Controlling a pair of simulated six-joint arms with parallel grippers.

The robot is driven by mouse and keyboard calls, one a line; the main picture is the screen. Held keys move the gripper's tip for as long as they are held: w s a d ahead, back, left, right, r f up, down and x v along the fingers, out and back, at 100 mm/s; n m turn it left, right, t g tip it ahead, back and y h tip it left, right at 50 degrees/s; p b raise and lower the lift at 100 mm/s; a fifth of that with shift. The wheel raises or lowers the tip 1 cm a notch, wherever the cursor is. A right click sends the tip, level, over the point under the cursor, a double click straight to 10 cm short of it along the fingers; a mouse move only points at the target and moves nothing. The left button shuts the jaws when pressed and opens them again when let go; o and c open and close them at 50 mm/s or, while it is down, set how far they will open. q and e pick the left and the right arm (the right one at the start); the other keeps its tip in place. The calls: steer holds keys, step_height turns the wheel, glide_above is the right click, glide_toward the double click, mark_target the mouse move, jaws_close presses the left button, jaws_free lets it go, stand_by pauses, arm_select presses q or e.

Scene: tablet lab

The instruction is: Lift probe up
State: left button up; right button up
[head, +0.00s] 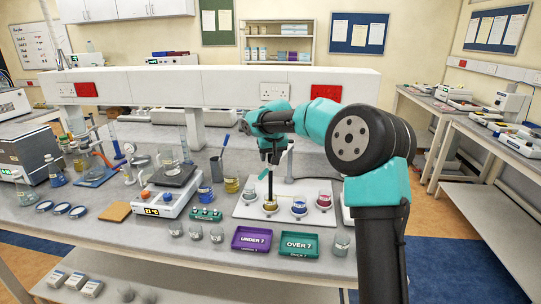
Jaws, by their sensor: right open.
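My right gripper (272,157) is above the white tray (246,210), pointing down over the top of the probe. The probe (270,186) is a thin dark upright rod. The gripper's jaws are small here, and any contact with the probe is hard to make out. My left gripper is out of view.
Two more beakers, one with blue-purple liquid (299,206) and one at the right (324,200), stand on the tray. A purple "UNDER 7" tray (252,249) and green "OVER 7" tray (299,255) lie in front. A hotplate (156,204) and glassware crowd the left.

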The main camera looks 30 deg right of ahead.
jaws_close()
stand_by(0.3)
